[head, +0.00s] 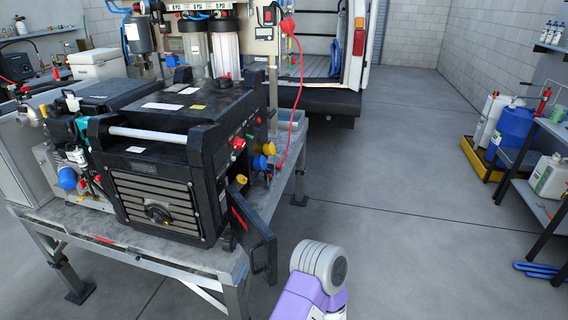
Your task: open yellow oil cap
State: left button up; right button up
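A black box-shaped machine (165,150) stands on a metal table. I cannot tell which is the oil cap; both look seated on the machine. A purple and grey link of my arm shows at the bottom middle, well below and to the right of the caps. Neither of my grippers is in view.
A black door panel (254,232) hangs open at the machine's front right corner. A red hose (298,95) loops down beside the yellow caps. The metal table (190,256) has free floor to its right. A shelf with jugs (550,177) stands at the far right.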

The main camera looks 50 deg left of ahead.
aim_at(240, 179)
jog(key=i, duration=2.2)
jog(key=u, duration=3.4)
